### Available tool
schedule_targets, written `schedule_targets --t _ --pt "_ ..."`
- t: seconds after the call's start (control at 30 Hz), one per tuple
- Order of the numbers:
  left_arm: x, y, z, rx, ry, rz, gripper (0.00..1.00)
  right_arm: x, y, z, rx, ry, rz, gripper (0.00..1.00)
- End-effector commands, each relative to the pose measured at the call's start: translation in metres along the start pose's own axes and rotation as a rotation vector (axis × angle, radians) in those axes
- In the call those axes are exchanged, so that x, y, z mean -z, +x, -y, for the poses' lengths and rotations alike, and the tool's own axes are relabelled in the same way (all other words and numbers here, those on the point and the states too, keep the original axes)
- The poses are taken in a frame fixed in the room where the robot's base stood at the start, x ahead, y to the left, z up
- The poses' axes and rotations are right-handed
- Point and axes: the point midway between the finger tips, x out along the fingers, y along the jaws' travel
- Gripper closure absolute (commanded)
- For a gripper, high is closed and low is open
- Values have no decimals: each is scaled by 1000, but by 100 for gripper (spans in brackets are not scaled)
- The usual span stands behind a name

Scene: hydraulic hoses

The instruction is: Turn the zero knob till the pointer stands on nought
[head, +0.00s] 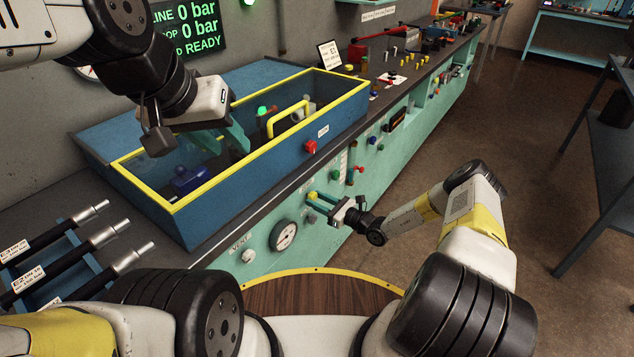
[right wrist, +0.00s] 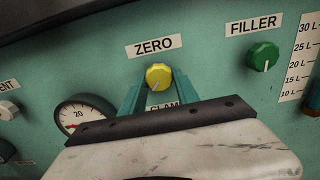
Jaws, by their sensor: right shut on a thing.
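The yellow zero knob (right wrist: 159,76) sits under the ZERO label on the teal panel, with a pale mark on its face. It also shows in the head view (head: 312,196). My right gripper (right wrist: 153,92) is shut on the knob, one teal finger on each side; in the head view it reaches the panel from the right (head: 320,204). The round dial gauge (head: 284,235) is left of and below the knob. In the right wrist view the gauge (right wrist: 84,114) is partly covered by my gripper, and its pointer cannot be read. My left gripper (head: 224,140) hangs open and empty over the blue bin.
The blue bin (head: 343,105) with yellow rim and handle stands on the bench. A green FILLER knob (right wrist: 263,56) is right of the zero knob. A white VENT knob (head: 248,256) is left of the gauge. Black hoses (head: 95,237) lie at left.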

Motion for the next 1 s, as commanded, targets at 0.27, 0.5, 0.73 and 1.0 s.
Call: schedule_targets --t 0.27,0.5,0.73,1.0 --pt "0 0 0 0 0 0 64 1 -1 1 0 -124 -2 100" --pt "0 0 0 0 0 0 64 1 -1 1 1 -162 -2 100" --pt "0 0 0 0 0 0 64 1 -1 1 1 -165 -2 100" --pt "0 0 0 0 0 0 64 1 -1 1 1 -165 -2 42"
